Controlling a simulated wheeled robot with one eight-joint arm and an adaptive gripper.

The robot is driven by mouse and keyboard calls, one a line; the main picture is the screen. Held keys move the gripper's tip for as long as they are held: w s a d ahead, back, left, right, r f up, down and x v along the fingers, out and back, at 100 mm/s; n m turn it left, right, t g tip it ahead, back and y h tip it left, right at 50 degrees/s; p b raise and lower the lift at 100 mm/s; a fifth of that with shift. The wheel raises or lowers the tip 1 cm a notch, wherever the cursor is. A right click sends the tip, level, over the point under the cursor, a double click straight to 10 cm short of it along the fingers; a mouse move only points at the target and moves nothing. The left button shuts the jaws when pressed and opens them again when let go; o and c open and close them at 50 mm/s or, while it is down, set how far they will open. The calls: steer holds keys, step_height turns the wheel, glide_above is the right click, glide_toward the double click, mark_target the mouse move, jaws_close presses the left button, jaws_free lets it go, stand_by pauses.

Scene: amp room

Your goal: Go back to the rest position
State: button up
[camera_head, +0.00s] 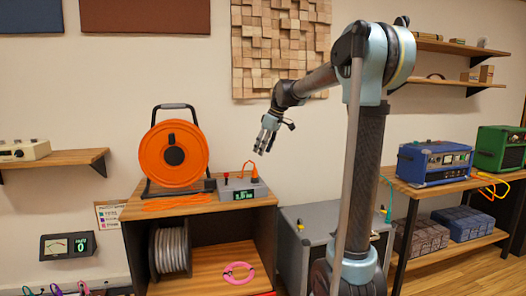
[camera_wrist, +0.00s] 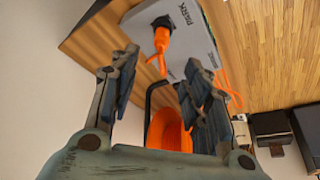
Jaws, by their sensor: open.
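My gripper (camera_head: 266,141) hangs in the air at the end of my raised arm, above and to the right of a small grey box (camera_head: 243,195) with a lit green display. In the wrist view its two fingers (camera_wrist: 160,78) are spread apart with nothing between them. An orange plug (camera_head: 254,178) stands upright on the box, with an orange cable running from it. In the wrist view the plug (camera_wrist: 161,38) sits on the box (camera_wrist: 195,30), beyond the fingertips and apart from them. The box's "PARK" label shows there.
An orange cable reel (camera_head: 174,155) stands on the wooden cabinet (camera_head: 215,203) left of the box. Below are a grey cable coil (camera_head: 171,250) and a pink ring (camera_head: 238,273). Blue (camera_head: 434,163) and green (camera_head: 499,148) amplifiers stand on the right bench. Wall shelves (camera_head: 455,47) are at upper right.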

steer(key=s+d+f+m+h, duration=0.1)
steer(key=s+d+f+m, duration=0.3)
steer(key=s, duration=0.9)
steer(key=s+d+f+m+h, duration=0.1)
steer(key=s+d+f+m, duration=0.3)
steer(key=s+d+f, duration=0.5)
steer(key=s+d+f+m+h, duration=0.1)
steer(key=s+d+f+m, duration=0.3)
steer(key=s+d+f, duration=0.3)
steer(key=s+f, duration=0.5)
steer(key=s, duration=0.4)
steer(key=shift+s+f+h, duration=0.35)
steer(key=shift+f+h, duration=0.05)
steer(key=shift+d, duration=0.1)
steer(key=shift+w+f, duration=0.2)
steer(key=shift+w, duration=0.3)
steer(key=shift+c, duration=0.3)
